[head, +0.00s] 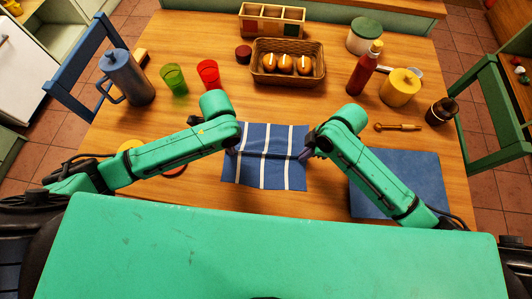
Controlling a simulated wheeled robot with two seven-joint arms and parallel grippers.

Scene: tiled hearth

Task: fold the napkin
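A blue napkin with white stripes (265,176) lies on the wooden table in front of me, with a crease or raised line across its upper part. My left gripper (233,150) is at the napkin's left edge, and my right gripper (306,154) is at its right edge, at about the same height. Both grippers are mostly hidden by their own arms, so I cannot tell whether the fingers are open or shut on the cloth.
A plain blue mat (415,170) lies to the right, partly under my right arm. Behind the napkin stand a bread basket (262,75), red cup (208,73), green cup (174,79), blue pitcher (127,76), red bottle (364,72) and yellow jar (400,88). A wooden tool (398,127) lies right.

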